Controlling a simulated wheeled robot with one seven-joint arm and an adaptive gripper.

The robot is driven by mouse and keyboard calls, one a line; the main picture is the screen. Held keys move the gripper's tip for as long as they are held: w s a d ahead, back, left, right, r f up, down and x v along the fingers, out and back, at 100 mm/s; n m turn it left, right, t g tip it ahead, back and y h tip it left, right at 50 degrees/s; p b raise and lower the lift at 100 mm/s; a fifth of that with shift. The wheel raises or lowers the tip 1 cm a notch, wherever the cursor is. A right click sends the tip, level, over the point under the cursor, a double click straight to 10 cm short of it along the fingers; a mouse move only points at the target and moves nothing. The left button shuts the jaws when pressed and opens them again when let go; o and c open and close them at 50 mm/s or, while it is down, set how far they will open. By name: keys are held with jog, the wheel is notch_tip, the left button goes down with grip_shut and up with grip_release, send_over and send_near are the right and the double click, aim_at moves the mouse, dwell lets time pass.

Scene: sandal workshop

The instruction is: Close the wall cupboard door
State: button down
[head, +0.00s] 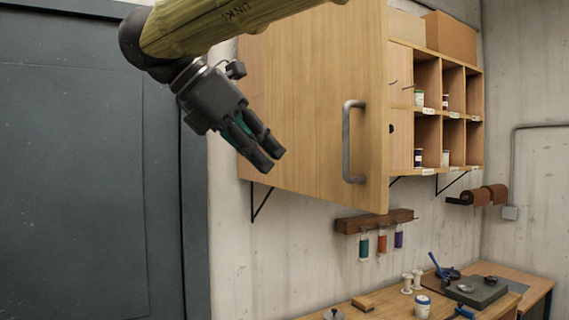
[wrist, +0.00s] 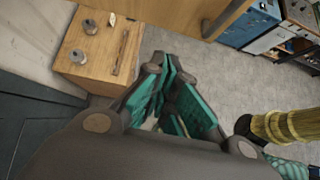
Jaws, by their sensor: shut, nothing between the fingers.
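The wall cupboard door (head: 300,100) is a light wooden panel standing open, swung out from the wall. Its grey bar handle (head: 346,140) is near its right, free edge. The cupboard (head: 401,140) behind it shows open pigeonholes to the right of the door. My gripper (head: 267,156) is shut and empty, pointing down and right. In the picture it overlaps the lower left of the door's outer face, left of the handle; I cannot tell whether it touches. The wrist view shows the gripper's teal-padded fingers (wrist: 168,75) and a wooden panel across the top, probably the door.
A workbench (head: 390,306) with spools, jars and tools stands below the cupboard. A thread rack (head: 374,221) hangs under the door. A dark grey door (head: 80,170) fills the left. Grey floor (wrist: 225,85) shows clear in the wrist view.

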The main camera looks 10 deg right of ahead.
aim_at(321, 187)
jog(key=shift+w+d+r+p+x, duration=0.1)
jog(key=shift+d+r+p+x, duration=0.25)
jog(key=shift+p+x, duration=1.15)
jog(key=shift+w+d+r+p+x, duration=0.1)
jog(key=shift+d+r+p+x, duration=0.25)
jog(key=shift+x, duration=2.15)
jog(key=shift+w+d+r+p+x, duration=0.1)
jog(key=shift+d+r+p+x, duration=0.15)
jog(key=shift+p+x, duration=1.25)
jog(key=shift+d+f+b, duration=0.3)
jog(key=shift+b, duration=0.2)
